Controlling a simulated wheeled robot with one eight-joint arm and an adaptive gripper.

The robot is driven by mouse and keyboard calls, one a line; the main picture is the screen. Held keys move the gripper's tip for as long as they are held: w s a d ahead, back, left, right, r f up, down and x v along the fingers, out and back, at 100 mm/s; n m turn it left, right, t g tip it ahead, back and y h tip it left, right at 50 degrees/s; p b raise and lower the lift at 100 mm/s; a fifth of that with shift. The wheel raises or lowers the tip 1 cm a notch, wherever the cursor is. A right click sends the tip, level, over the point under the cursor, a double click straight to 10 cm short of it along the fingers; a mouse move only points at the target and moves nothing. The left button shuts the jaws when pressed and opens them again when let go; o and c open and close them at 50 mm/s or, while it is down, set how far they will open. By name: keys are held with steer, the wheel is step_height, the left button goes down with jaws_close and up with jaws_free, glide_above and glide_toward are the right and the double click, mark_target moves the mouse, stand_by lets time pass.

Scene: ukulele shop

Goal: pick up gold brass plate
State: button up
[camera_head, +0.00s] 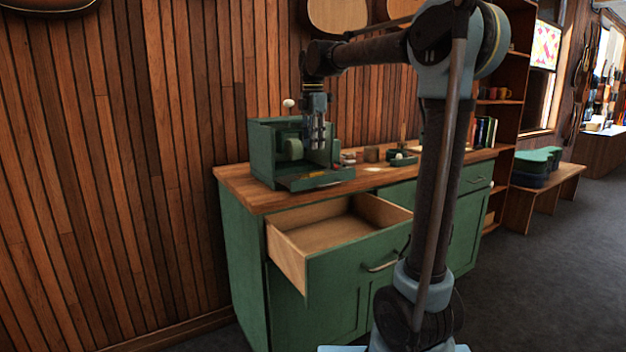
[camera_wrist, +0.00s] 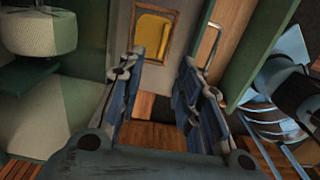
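A yellow-gold flat piece (camera_wrist: 152,36), probably the gold brass plate, shows in the wrist view beyond my fingertips. It lies inside a brown-edged rectangle on a pale grey surface. I cannot make it out in the head view. My gripper (camera_head: 317,134) points down at the front of a green box-like cabinet (camera_head: 265,155) on the counter. In the wrist view my gripper (camera_wrist: 160,68) has its two fingers apart, with nothing between them. The gold piece is ahead of the fingers, apart from them.
The wooden counter (camera_head: 240,185) has an open, empty-looking drawer (camera_head: 340,228) below my gripper. Small items and a dark tray (camera_head: 402,160) sit right of the green cabinet. In the wrist view a pale round part (camera_wrist: 38,32) is at left and a green wall (camera_wrist: 262,40) at right.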

mark_target(313, 174)
step_height(313, 174, down, 10)
steer(key=shift+s+d+f, duration=0.1)
stand_by(0.5)
jaws_close()
